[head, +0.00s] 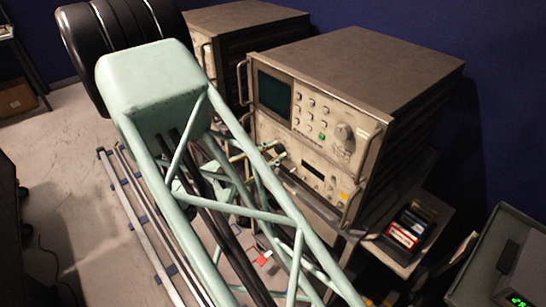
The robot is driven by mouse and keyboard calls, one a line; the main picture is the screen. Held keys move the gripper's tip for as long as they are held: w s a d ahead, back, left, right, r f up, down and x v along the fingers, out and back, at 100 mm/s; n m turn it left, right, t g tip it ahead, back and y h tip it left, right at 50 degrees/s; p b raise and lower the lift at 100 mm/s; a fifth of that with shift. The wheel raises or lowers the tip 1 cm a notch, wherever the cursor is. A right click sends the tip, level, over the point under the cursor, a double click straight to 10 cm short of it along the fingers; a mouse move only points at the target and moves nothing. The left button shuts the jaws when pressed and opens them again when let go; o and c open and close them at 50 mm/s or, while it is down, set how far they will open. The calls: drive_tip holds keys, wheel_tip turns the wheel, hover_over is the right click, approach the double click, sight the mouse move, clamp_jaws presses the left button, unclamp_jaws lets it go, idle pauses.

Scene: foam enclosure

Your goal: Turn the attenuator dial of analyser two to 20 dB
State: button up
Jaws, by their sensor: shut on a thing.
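Two grey-brown analysers stand side by side. The nearer analyser (362,72) has a dark screen (273,93), rows of small buttons, a lit green button and a large round knob (344,131) at the right of its upper panel. The farther analyser (245,16) is partly hidden behind my arm. No label is readable, so I cannot tell from lettering which is two. My gripper (277,156) is at the lower left of the nearer analyser's front panel, shut on a small dark dial there. The dial's marks and pointer are too small to read.
My green tubular arm crosses the left and middle of the view. Handles (357,160) stick out from the nearer analyser's front. A tray of coloured boxes (407,230) sits lower right, near a grey case (507,262). Pale floor (75,185) lies left.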

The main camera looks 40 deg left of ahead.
drive_tip(key=shift+m, duration=0.5)
drive_tip(key=o, duration=0.9)
drive_tip(key=shift+s, duration=0.1)
drive_tip(key=shift+v, duration=5.9)
drive_tip(key=shift+a, duration=0.1)
drive_tip(key=shift+a+r, duration=0.1)
